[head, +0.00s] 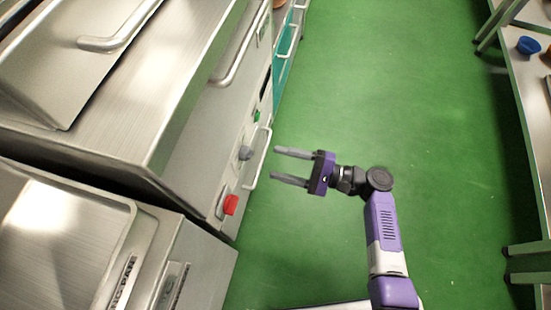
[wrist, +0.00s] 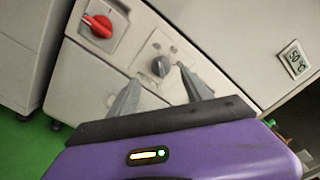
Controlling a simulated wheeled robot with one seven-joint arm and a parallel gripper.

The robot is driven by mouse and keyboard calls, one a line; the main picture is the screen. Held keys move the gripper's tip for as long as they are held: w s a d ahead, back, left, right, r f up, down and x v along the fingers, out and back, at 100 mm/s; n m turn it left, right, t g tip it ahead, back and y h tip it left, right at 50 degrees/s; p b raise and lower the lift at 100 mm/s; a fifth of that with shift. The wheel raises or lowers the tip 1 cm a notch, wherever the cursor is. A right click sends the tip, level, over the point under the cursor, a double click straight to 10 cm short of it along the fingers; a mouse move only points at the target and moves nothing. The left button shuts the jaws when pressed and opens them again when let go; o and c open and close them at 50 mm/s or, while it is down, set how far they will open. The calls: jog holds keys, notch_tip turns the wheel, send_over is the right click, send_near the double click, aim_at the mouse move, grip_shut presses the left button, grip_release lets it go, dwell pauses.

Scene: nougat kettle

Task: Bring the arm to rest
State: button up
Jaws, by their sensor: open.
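My gripper (head: 293,167) is open and empty, held over the green floor in front of the steel kettle unit (head: 205,135). Its two grey fingers point left toward the unit's front panel, apart from the curved handle there in the head view. In the wrist view the fingers (wrist: 162,92) are spread, with a grey knob (wrist: 161,66) on the panel showing between them. A red switch (wrist: 98,25) is at the upper left; it also shows in the head view (head: 231,204). My purple and white arm reaches up from the bottom right of the head view.
The green floor (head: 400,90) is clear to the right and beyond my gripper. A steel table (head: 530,110) with a blue bowl (head: 529,45) stands along the right edge. Another steel unit (head: 60,240) is at the lower left.

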dwell(0.5)
jog(key=w+d+f+n+t+h, duration=0.1)
jog(key=w+d+f+t+h, duration=0.3)
jog(key=d+f+h, duration=0.35)
jog(key=s+d+r+n+t+h, duration=0.35)
jog(key=s+d+r+h, duration=0.25)
jog(key=s+d+h, duration=0.4)
jog(key=s+a+r+n+t, duration=0.1)
jog(key=s+r+n, duration=0.3)
jog(key=s+r, duration=0.6)
jog(key=s+a+r+n, duration=0.25)
jog(key=s+r, duration=0.55)
jog(key=s, duration=0.4)
notch_tip(320, 180, up, 28)
jog(key=d+p, duration=0.1)
jog(key=p, duration=2.7)
jog(key=shift+r+n+p, duration=0.2)
jog(key=shift+n+p, duration=0.2)
